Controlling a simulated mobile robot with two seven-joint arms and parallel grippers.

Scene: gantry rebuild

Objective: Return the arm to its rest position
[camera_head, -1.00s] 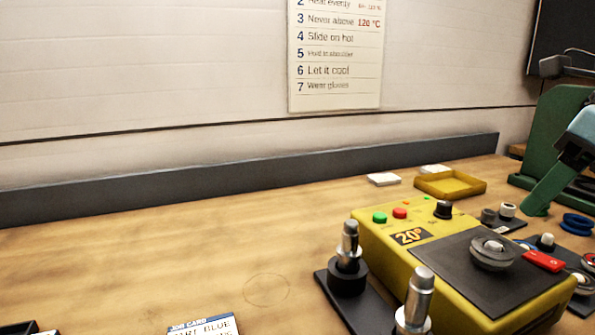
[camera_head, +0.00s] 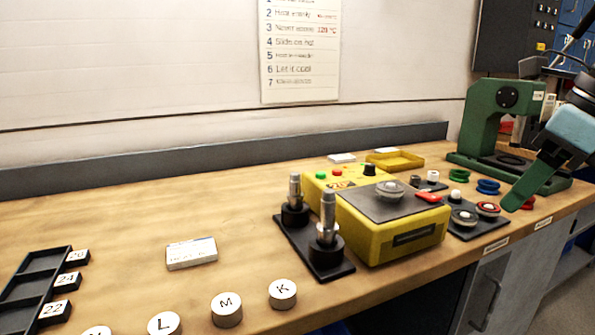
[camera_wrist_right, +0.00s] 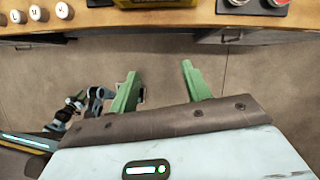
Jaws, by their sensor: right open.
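My right gripper (camera_head: 512,203) is at the right of the head view, in front of the green press, with a green finger showing. In the right wrist view the right gripper (camera_wrist_right: 157,75) has its two green fingers wide apart with nothing between them. It hangs over the floor, clear of the bench front. My left gripper is not in the head view. Jointed dark and teal arm parts (camera_wrist_right: 80,108), which look like my left arm, show small at the left of the wrist view; their jaws are too small to read.
The wooden bench (camera_head: 110,235) holds a yellow heater box (camera_head: 405,240), a black stand with two metal posts (camera_head: 328,270), a green press (camera_head: 490,115), a yellow tray (camera_head: 395,161), lettered white discs (camera_head: 283,293) and a black rack (camera_head: 30,285). Floor before the bench is open.

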